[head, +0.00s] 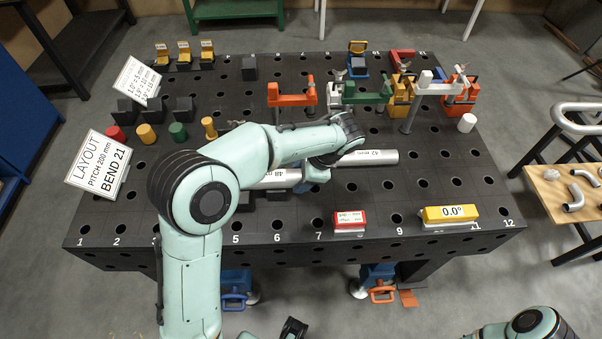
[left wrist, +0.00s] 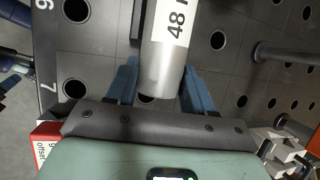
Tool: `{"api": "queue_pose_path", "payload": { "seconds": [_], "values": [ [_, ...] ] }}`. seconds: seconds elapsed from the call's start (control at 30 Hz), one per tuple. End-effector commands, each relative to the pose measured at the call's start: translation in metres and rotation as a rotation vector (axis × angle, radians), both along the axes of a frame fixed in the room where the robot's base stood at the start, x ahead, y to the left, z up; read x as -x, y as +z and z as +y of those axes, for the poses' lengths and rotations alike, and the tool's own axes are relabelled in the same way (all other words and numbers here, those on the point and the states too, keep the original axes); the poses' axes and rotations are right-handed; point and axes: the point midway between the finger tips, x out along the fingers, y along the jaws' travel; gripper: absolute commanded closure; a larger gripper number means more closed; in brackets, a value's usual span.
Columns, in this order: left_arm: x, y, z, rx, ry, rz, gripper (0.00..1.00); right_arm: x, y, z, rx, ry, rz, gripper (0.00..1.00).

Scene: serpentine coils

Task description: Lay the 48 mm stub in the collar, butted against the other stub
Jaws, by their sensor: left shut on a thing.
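My left gripper (head: 316,174) reaches down over the middle of the dark table, its blue fingers low near the tabletop. In the left wrist view its fingers (left wrist: 160,75) stand on both sides of a silver tube stub labelled 48 (left wrist: 165,60), and it is shut on it. In the head view this 48 mm stub (head: 275,177) lies nearly level and sticks out left of the gripper. A second silver stub labelled 42 (head: 375,157) extends right of the gripper. The joint between the stubs and any collar there are hidden by my gripper and wrist.
The perforated table (head: 290,215) carries a red block (head: 349,221) and a yellow 0.0° level (head: 450,214) at the front. Orange (head: 291,96), green (head: 367,92) and white (head: 432,88) clamps stand behind. A white cylinder (head: 467,123) stands at the right. Front left is clear.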

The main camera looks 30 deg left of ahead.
Motion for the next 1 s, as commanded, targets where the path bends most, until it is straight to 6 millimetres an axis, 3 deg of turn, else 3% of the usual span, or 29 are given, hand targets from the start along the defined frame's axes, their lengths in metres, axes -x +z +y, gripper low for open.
{"api": "queue_pose_path", "payload": {
  "seconds": [1.0],
  "values": [
    [0.0039,0.0009,0.0074,-0.001,0.001,-0.001,0.9,-0.0005,0.0014,0.0,0.0,0.0,-0.001,0.2]
  ]
}}
